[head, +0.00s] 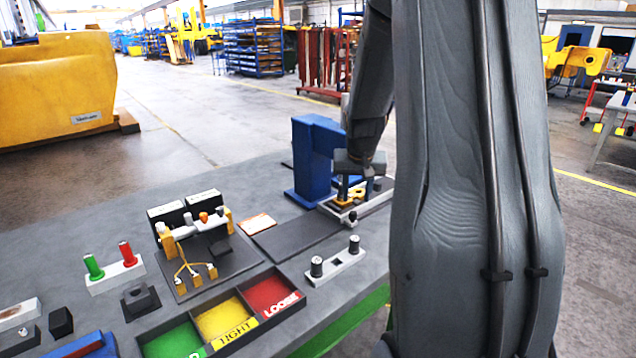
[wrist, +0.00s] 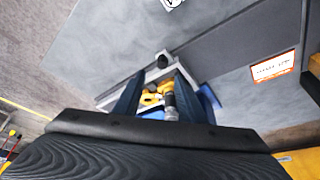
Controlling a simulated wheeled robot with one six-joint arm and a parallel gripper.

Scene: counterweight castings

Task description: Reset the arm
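My gripper (head: 356,192) is low over the right part of the grey bench, in front of the blue stand (head: 314,160). In the wrist view my gripper (wrist: 158,82) shows its two dark fingers well apart. A yellow part (wrist: 150,98) and a grey cylindrical piece (wrist: 169,98) show in the gap between them, with no clear contact with either finger. The yellow part (head: 345,199) also shows beside the fingers in the head view, at a pale fixture (head: 375,203). My arm hides much of the right side.
A sorting tray (head: 262,319) has green, yellow and red compartments. A white block with two dark knobs (head: 337,262) stands near the front edge. A black fixture with yellow parts (head: 205,265) and a block with green and red pegs (head: 117,275) stand left. A dark mat (head: 290,236) is clear.

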